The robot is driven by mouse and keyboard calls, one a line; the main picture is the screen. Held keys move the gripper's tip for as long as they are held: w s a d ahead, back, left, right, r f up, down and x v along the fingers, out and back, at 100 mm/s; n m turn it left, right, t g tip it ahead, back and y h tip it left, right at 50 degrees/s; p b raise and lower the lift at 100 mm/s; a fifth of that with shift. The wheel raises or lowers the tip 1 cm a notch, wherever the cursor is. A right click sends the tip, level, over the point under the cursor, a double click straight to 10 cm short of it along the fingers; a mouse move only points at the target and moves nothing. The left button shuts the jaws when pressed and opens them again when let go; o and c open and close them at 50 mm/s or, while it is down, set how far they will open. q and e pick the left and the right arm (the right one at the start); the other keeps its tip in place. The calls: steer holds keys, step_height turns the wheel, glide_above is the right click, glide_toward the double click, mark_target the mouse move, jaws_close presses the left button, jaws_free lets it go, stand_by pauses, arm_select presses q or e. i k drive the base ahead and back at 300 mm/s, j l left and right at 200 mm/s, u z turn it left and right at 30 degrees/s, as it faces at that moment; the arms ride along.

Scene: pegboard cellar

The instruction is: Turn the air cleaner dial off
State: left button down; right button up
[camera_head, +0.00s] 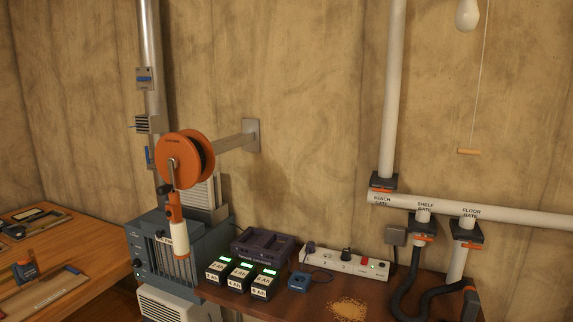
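A blue-grey box with a slatted front (180,268), which looks like the air cleaner, stands at the lower left beside the wooden bench. Small dark controls show on the left part of its front, too small to read a dial setting. An orange and white hanging tool (177,222) covers part of its front, and a small white label sits near it. Neither of my grippers shows in this view.
An orange cord reel (180,158) juts from the wall on a bracket. Chargers and batteries (241,276), a power strip (345,262) and sawdust (347,310) lie on the brown table (300,312). White ducts (500,212) and a black hose (405,300) stand at right.

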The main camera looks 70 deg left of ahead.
mark_target(137, 264)
steer(key=u, duration=3.1)
steer(key=i+j, duration=0.55)
steer(key=u, duration=0.05)
